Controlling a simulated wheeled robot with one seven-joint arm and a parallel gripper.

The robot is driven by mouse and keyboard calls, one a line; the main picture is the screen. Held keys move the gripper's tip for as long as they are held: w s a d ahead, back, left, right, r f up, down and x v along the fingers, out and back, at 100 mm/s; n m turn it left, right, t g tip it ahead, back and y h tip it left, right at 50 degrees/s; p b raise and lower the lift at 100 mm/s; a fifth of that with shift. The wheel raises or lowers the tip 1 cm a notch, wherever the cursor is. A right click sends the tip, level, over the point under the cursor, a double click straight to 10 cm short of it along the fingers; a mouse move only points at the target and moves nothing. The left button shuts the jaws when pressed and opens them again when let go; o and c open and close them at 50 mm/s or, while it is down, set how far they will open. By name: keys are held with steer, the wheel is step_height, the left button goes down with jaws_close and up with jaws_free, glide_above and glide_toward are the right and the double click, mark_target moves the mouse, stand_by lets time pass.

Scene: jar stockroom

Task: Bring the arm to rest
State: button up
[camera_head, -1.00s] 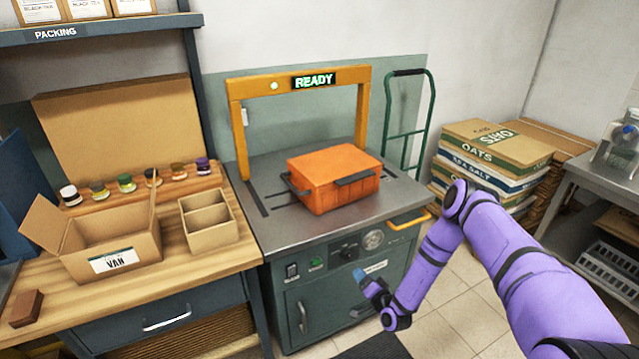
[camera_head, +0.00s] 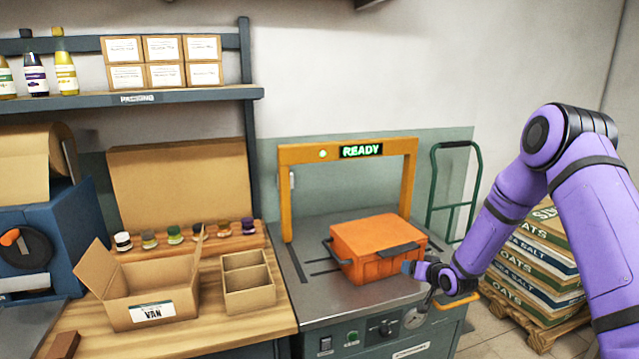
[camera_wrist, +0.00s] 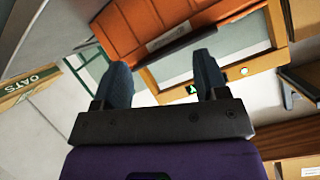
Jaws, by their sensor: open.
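My purple arm reaches in from the right in the head view. My gripper (camera_head: 408,268) is at the front right corner of the orange lidded box, at its near side as seen there. In the wrist view my gripper (camera_wrist: 165,82) has its two dark fingers apart with nothing between them. The orange box (camera_head: 372,262) stands shut on the grey metal top of the strapping machine, under the yellow arch. It also shows in the wrist view (camera_wrist: 135,30), beyond the fingers. I cannot tell whether the fingers touch it.
The yellow arch (camera_head: 296,205) has a lit READY sign. On the left, a wooden bench (camera_head: 240,318) holds an open VAN carton (camera_head: 150,290), a divided box (camera_head: 248,290) and several small jars. A green hand truck (camera_head: 434,200) and stacked sacks (camera_head: 535,275) stand at the right.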

steer(key=s+d+r+g+h, duration=0.1)
steer(key=s+r, duration=0.4)
steer(key=r, duration=0.5)
steer(key=s+r+n+g+h, duration=0.1)
steer(key=s+r+h, duration=0.1)
steer(key=s+r, duration=0.5)
steer(key=s+d+r+g+h, duration=0.1)
steer(key=s+r, duration=0.2)
steer(key=r, duration=0.9)
steer(key=s+r+g, duration=0.2)
steer(key=s+r, duration=0.2)
steer(key=s, duration=1.3)
steer(key=s+a+r+g, duration=0.1)
steer(key=s+r, duration=0.4)
steer(key=s, duration=1.1)
steer(key=shift+s+g, duration=0.4)
